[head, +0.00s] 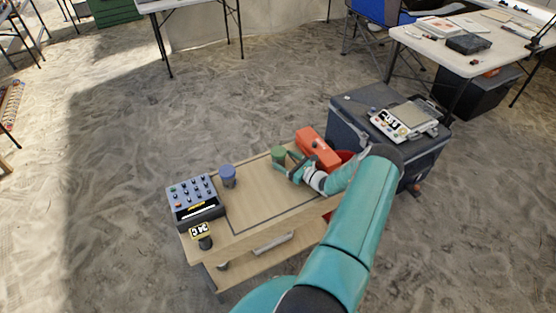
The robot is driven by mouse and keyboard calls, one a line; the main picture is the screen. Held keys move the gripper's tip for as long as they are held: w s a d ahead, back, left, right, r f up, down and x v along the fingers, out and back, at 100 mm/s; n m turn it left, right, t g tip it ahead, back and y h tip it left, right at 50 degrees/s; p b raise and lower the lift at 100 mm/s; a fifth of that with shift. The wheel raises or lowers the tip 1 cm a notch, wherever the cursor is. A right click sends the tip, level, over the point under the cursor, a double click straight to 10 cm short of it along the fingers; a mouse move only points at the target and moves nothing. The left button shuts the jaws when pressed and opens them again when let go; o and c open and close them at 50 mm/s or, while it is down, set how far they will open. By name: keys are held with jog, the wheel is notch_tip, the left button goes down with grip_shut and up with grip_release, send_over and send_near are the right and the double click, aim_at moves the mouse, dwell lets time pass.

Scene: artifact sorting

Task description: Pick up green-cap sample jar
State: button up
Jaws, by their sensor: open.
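The green-cap sample jar (278,153) stands upright near the far edge of the small wooden table (263,215). My gripper (285,162) is open and low over the table, with its fingers just to the right of the jar and near side of it. The fingers partly cover the jar's lower part. I cannot tell whether they touch it or reach around it.
A blue-cap jar (228,176) and a grey button panel (195,199) stand on the table's left part. A red-orange box (318,148) is close behind my gripper. A dark case (362,107) stands at right. Open sandy floor lies left.

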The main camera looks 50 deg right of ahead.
aim_at(284, 159)
jog(key=w, duration=0.4)
jog(key=shift+a+f, duration=0.1)
jog(key=shift+a, duration=0.15)
jog(key=c, duration=1.2)
